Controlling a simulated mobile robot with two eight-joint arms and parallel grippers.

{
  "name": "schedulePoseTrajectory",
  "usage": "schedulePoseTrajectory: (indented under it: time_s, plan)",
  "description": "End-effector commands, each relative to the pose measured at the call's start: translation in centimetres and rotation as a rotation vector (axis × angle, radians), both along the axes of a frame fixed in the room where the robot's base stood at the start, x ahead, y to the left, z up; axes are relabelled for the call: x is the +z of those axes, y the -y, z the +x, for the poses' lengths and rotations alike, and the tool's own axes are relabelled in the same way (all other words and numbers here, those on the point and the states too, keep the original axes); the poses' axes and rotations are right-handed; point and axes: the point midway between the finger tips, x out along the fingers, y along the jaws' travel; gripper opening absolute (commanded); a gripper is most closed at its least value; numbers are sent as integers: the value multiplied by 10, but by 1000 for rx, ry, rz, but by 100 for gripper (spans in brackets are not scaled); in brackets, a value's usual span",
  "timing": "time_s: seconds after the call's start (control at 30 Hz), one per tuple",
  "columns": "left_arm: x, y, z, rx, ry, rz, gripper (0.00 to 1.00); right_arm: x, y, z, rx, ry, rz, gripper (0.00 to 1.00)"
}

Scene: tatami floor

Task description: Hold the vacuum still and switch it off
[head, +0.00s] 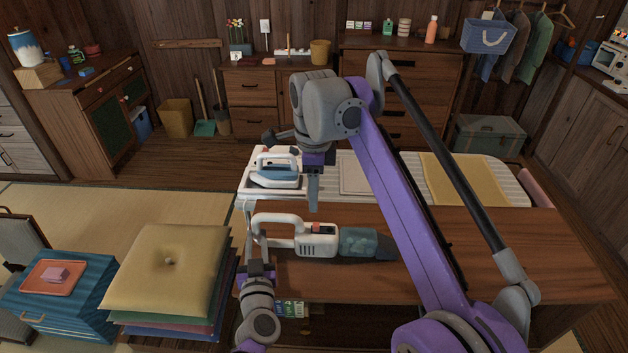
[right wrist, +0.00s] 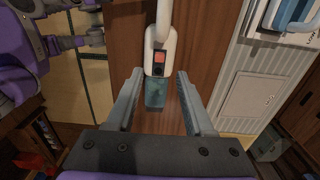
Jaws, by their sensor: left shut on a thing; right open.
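The handheld vacuum (head: 318,243) lies on the brown wooden tabletop, with its white looped handle to the left and its blue-grey canister (head: 362,243) and dark nozzle to the right. In the right wrist view the vacuum (right wrist: 163,35) shows a red switch (right wrist: 159,56) on its white body. My left gripper (head: 256,232) is shut on the handle's left end. My right gripper (head: 314,198) points down above the vacuum, open and empty. In its wrist view its fingers (right wrist: 160,76) stand on either side of the canister, apart from it.
An iron (head: 275,172) stands on the pale ironing surface just behind the vacuum, close to my right gripper. A yellow cloth (head: 452,180) lies further right. Stacked cushions (head: 165,268) are left of the table. The tabletop (head: 480,250) right of the vacuum is bare.

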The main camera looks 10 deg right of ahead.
Motion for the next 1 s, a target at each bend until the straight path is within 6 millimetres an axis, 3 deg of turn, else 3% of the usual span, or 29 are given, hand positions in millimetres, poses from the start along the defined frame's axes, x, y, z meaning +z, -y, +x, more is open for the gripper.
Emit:
schedulePoseTrajectory:
  time_s: [0.1,0.3,0.77,0.8,1.0]
  plan:
    - [0,0,0,1,0,0,0,17,0,0,0,0,0,52]
    - [0,0,0,1,0,0,0,31,0,0,0,0,0,52]
    - [0,0,0,1,0,0,0,34,0,0,0,0,0,52]
    - [0,0,0,1,0,0,30,34,0,0,0,0,0,52]
    - [0,0,0,1,0,0,62,34,0,0,0,0,0,52]
